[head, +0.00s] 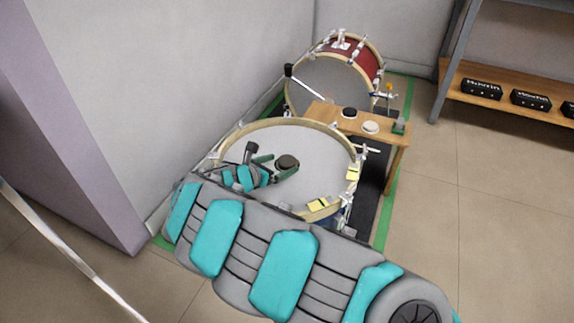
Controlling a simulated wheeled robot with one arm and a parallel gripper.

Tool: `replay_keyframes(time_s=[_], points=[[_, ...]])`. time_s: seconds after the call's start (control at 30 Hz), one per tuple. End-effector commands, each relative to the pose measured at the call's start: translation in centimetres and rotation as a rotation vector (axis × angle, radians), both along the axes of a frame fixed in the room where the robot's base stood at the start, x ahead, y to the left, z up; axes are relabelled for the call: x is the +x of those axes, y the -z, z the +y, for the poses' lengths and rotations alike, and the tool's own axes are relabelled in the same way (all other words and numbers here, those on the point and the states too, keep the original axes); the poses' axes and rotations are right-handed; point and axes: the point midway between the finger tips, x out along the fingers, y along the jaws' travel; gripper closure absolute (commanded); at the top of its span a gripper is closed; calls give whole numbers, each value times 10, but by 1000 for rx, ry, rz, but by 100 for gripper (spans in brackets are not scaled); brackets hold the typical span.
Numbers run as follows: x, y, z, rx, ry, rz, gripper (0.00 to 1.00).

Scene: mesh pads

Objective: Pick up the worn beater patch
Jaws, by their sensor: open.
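The worn beater patch (288,161) looks like a dark round disc on the pale head of the large drum (318,150). My gripper (280,167) is open over the drum head, with its dark green fingers close to the patch, one on its upper left and one below it. I cannot tell whether the fingers touch the patch or how high they are above the head. My arm comes in from the lower right and covers the near part of the drum.
A small wooden table (325,113) beyond the drum holds a black round pad (349,112) and a white one (371,128). A red drum (366,62) stands behind. Yellow notes (353,174) sit at the drum's rim. A wall is at left; open floor (470,190) is at right.

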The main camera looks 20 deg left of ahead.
Motion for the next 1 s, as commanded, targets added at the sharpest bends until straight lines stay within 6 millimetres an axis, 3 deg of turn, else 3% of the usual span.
replay_keyframes(time_s=[0.3,1.0], points=[[9,4,-3,-1,0,0,1],[9,4,-3,-1,0,0,80]])
